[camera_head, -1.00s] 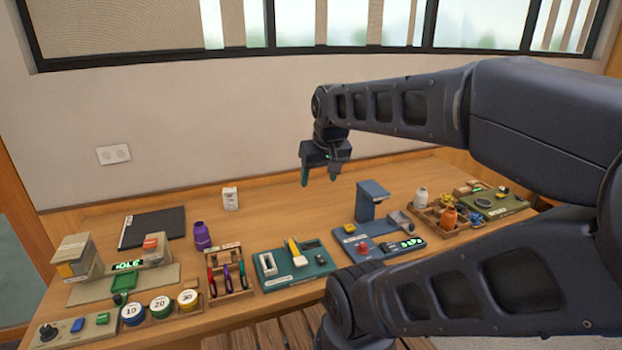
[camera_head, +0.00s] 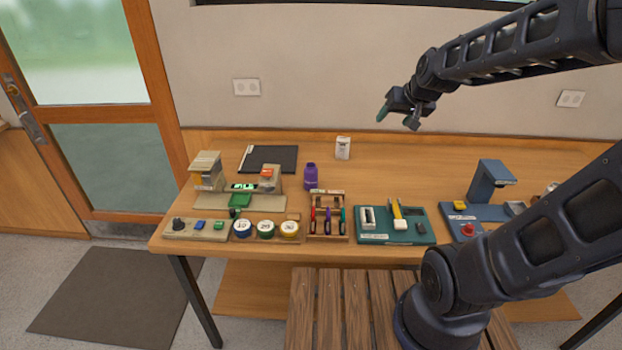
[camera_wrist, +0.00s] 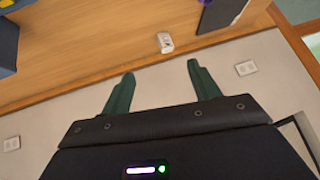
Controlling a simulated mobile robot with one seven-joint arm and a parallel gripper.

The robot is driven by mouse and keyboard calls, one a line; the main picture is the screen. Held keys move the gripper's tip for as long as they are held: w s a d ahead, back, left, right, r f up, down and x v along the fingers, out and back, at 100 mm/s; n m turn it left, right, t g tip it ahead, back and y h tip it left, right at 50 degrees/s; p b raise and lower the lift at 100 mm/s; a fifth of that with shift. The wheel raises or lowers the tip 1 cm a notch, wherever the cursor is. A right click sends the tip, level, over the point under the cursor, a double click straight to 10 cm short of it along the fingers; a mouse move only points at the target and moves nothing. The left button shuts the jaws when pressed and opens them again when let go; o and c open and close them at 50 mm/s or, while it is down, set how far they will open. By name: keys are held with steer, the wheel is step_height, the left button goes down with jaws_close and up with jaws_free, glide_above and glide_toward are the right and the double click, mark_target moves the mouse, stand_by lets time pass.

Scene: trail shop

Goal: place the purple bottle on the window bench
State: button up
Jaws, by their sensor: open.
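The purple bottle (camera_head: 311,176) stands upright on the wooden table in the head view, behind a small tool rack and left of the white box. My gripper (camera_head: 396,118) is open and empty, raised above the back of the table, to the right of the bottle and well apart from it. In the wrist view the two green fingers of my gripper (camera_wrist: 162,88) are spread with nothing between them. I cannot tell which surface is the window bench.
A white box (camera_head: 343,148) stands near the wall; it also shows in the wrist view (camera_wrist: 165,42). A black mat (camera_head: 268,158), a tool rack (camera_head: 328,228), a green tray (camera_head: 372,239) and a blue device (camera_head: 488,185) are on the table. A slatted wooden seat (camera_head: 342,300) is in front.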

steer(key=w+a+f+t+y, duration=0.1)
steer(key=w+a+f+t, duration=0.2)
steer(key=w+a, duration=0.75)
steer(key=m+t+h, duration=0.3)
steer(key=t+h, duration=0.3)
glide_above(312, 164)
steer(key=f, duration=1)
steer(key=s+f, duration=0.1)
steer(key=f, duration=0.5)
steer(key=shift+a, duration=0.15)
steer(key=shift+s+a+f+t+h, duration=0.2)
steer(key=shift+s+f+t+h, duration=0.1)
steer(key=shift+s+f+h, duration=0.15)
steer(key=shift+w+f, duration=0.1)
steer(key=shift+f, duration=2.2)
step_height(312, 164, down, 2)
steer(key=shift+f, duration=0.1)
steer(key=shift+x, duration=1.2)
steer(key=shift+w, duration=0.25)
steer(key=shift+c, duration=0.4)
jaws_close()
